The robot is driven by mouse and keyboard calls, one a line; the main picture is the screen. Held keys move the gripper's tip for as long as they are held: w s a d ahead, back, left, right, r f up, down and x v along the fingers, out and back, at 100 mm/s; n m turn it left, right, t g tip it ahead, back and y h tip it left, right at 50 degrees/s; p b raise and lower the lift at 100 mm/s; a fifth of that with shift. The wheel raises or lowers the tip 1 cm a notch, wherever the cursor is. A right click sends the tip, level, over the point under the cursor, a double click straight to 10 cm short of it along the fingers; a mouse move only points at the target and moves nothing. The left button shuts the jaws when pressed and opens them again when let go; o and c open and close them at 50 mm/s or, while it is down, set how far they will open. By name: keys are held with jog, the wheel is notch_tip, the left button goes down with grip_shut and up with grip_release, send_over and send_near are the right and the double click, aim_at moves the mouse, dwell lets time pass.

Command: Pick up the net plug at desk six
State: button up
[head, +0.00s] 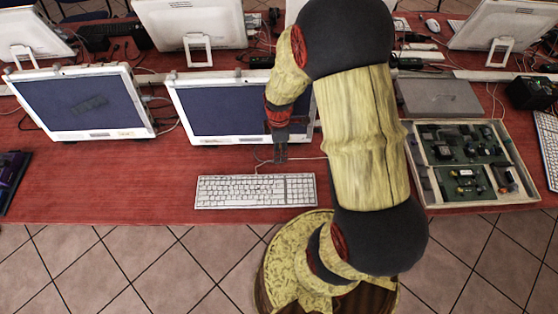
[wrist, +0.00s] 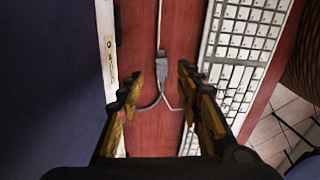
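A small grey plug on a cable, which looks like the net plug (wrist: 161,56), lies on the red desk in the wrist view, in the strip between a monitor's base edge and a keyboard. A grey cable runs up from it, and thin leads curve away below it. My gripper (wrist: 162,78) is open, with one finger on each side of the plug's line and nothing held. In the head view my gripper (head: 280,152) points down in front of the second monitor, just above the keyboard. The plug itself is too small to make out there.
The white keyboard (head: 256,191) lies close to my gripper's right in the wrist view, and the monitor (head: 222,105) close to its left. A tray of circuit boards (head: 420,178) and a grey closed box (head: 425,98) are on the right. The desk's (head: 120,190) left front is clear.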

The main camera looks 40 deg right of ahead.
jog(key=f, duration=0.1)
jog(key=f+b, duration=0.1)
jog(key=f, duration=0.1)
jog(key=f+b, duration=0.1)
jog(key=f, duration=0.1)
jog(key=shift+a, duration=0.3)
jog(key=shift+r, duration=0.15)
jog(key=shift+c, duration=0.6)
jog(key=c, duration=0.7)
jog(key=shift+c, duration=0.4)
